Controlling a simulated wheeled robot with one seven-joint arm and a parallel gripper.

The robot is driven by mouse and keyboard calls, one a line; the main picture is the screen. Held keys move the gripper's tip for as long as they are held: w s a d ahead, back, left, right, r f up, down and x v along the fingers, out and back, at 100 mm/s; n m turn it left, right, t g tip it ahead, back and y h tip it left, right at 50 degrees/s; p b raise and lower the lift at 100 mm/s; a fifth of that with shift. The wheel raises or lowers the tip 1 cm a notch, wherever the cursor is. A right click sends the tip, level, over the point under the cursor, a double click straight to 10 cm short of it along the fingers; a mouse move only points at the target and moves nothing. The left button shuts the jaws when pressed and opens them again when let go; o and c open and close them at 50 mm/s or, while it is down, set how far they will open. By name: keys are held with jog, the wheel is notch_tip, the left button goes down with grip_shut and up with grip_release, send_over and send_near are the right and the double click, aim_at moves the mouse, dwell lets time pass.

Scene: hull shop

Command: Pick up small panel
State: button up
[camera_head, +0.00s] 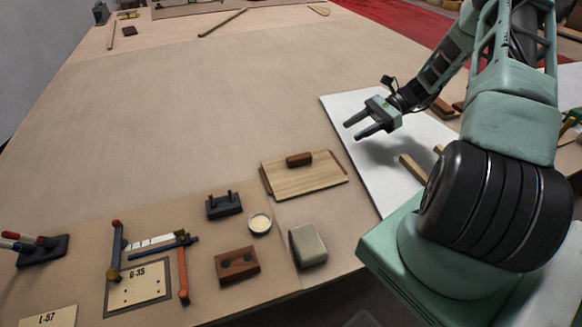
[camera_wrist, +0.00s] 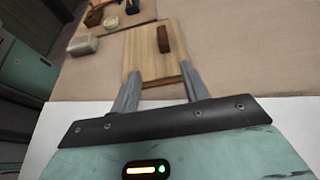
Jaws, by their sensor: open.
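The small panel (camera_head: 305,178) is a flat, light wooden board with a dark brown block-shaped handle (camera_head: 299,159) on its top and darker strips at its ends. It lies flat on the tan table at the centre right of the head view. It also shows in the wrist view (camera_wrist: 148,46), beyond my fingers, with its handle (camera_wrist: 163,39) upright in the picture. My gripper (camera_head: 358,129) is open and empty, above the white sheet, to the upper right of the panel. In the wrist view my two fingers (camera_wrist: 158,82) overlap the panel's near end in the picture, apart from the handle.
A white sheet (camera_head: 345,108) lies right of the panel, with wooden strips (camera_head: 412,168) on it. Below the panel are a grey-green block (camera_head: 307,246), a small round dish (camera_head: 260,223), a dark holder (camera_head: 223,205) and a brown block (camera_head: 237,265). The table's middle (camera_head: 200,110) is clear.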

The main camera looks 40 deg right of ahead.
jog(key=p, duration=0.2)
send_near(307, 155)
jog(key=x, duration=0.5)
jog(key=shift+s+a, duration=0.25)
jog(key=shift+a, duration=0.05)
jog(key=shift+w+p+x, duration=0.15)
jog(key=shift+p+x, duration=0.05)
jog(key=shift+x, duration=1.15)
jog(key=shift+w+p+x, duration=0.15)
jog(key=shift+w+x, duration=0.05)
jog(key=shift+x, duration=1.2)
jog(key=shift+d, duration=0.15)
grip_shut()
